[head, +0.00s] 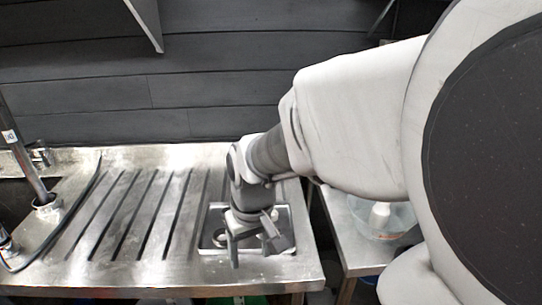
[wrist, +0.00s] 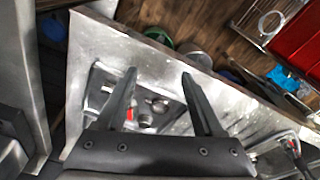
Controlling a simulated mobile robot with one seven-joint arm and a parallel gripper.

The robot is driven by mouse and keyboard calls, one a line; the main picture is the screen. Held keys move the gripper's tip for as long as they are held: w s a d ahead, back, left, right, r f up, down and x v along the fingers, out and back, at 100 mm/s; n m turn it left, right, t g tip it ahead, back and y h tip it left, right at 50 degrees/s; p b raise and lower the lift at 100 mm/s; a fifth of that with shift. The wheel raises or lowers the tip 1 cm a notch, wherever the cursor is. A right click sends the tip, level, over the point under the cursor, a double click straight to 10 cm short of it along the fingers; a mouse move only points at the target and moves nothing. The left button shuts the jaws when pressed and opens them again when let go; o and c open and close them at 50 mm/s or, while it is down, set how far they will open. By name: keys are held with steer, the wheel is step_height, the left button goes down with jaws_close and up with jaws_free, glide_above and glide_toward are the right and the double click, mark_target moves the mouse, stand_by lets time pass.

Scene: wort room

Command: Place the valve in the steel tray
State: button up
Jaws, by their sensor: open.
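The steel tray (head: 290,222) is a small, shallow, shiny tray on the ribbed steel counter, near its right end. It also shows in the wrist view (wrist: 96,82), partly hidden by my fingers. My gripper (head: 252,250) points down over the tray, with its fingers apart and nothing held between them. In the wrist view my gripper (wrist: 159,73) has small metal parts below it. One metal piece with a red part (wrist: 131,113), which looks like the valve, lies inside the tray outline beside the left finger. Its lower side is hidden.
The steel counter (head: 110,215) is mostly clear on the left, with a black hose (head: 75,220) and a steel pipe (head: 25,165). A second steel table with a clear bowl (head: 380,215) stands to the right, past a gap. A dark plank wall is behind.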

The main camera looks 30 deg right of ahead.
steer(key=s+a+r+t, duration=0.2)
steer(key=s+r+t, duration=0.2)
steer(key=s+r, duration=0.6)
step_height(320, 180, up, 9)
steer(key=w+p, duration=0.2)
steer(key=p, duration=0.6)
steer(key=shift+w+d+r+p, duration=0.15)
steer(key=shift+w+d+p, duration=0.1)
steer(key=shift+w+p, duration=0.1)
